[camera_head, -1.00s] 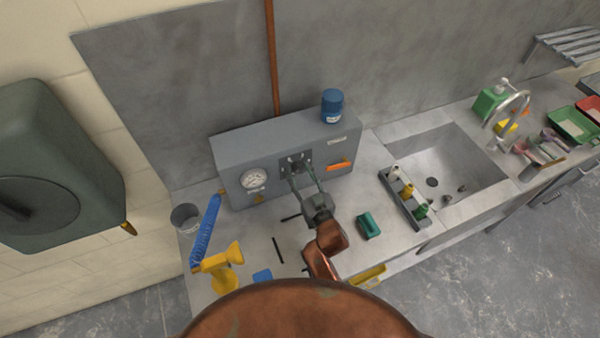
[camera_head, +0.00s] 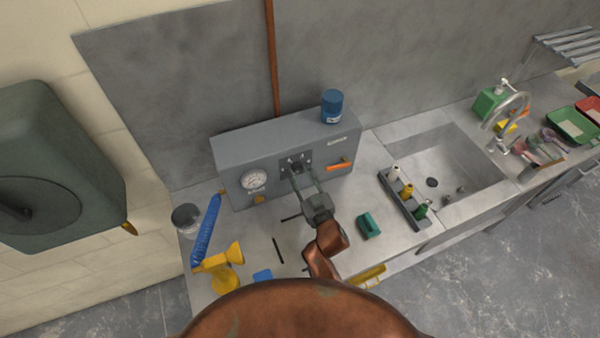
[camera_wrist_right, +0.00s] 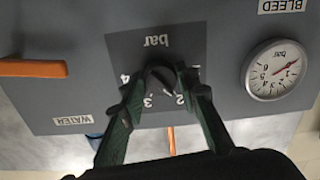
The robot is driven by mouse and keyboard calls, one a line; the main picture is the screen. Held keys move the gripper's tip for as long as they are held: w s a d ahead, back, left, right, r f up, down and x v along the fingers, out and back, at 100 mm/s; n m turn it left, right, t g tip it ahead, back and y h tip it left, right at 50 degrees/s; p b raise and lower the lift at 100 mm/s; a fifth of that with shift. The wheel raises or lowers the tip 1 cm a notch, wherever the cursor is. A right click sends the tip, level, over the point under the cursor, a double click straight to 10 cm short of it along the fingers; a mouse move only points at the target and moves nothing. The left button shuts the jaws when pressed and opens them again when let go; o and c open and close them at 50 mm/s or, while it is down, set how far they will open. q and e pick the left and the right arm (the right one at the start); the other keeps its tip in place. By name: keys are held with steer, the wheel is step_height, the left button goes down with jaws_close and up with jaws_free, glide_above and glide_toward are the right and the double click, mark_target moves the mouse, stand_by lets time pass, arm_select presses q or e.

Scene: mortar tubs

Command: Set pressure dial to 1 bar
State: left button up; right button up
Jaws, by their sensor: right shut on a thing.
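The pressure dial is a dark knob (camera_wrist_right: 160,80) on a dark square plate marked "bar" (camera_wrist_right: 150,45), which shows upside down in the right wrist view. Scale figures 2, 3 and 4 show around it; the fingers hide the others, and I cannot tell where the knob points. My right gripper (camera_head: 294,174) is at the plate on the front of the grey box (camera_head: 230,152). Its green fingers are shut on the knob from both sides. A round white gauge (camera_head: 254,180) with a red needle (camera_wrist_right: 287,69) sits beside the plate. My left gripper is not in view.
An orange lever (camera_head: 338,167) is on the box, right of the dial. A blue jar (camera_head: 332,105) stands on top. A yellow stand (camera_head: 226,270), blue coil (camera_head: 206,232), metal cup (camera_head: 186,218), green block (camera_head: 369,225) and bottle rack (camera_head: 404,202) are on the counter, left of the sink (camera_head: 450,165).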

steer(key=n, duration=0.4)
steer(key=shift+p, duration=0.35)
steer(key=n, duration=0.6)
steer(key=shift+d, duration=0.1)
steer(key=shift+n, duration=0.3)
steer(key=o, duration=1.2)
steer(key=shift+c, duration=0.2)
steer(key=v, duration=1.2)
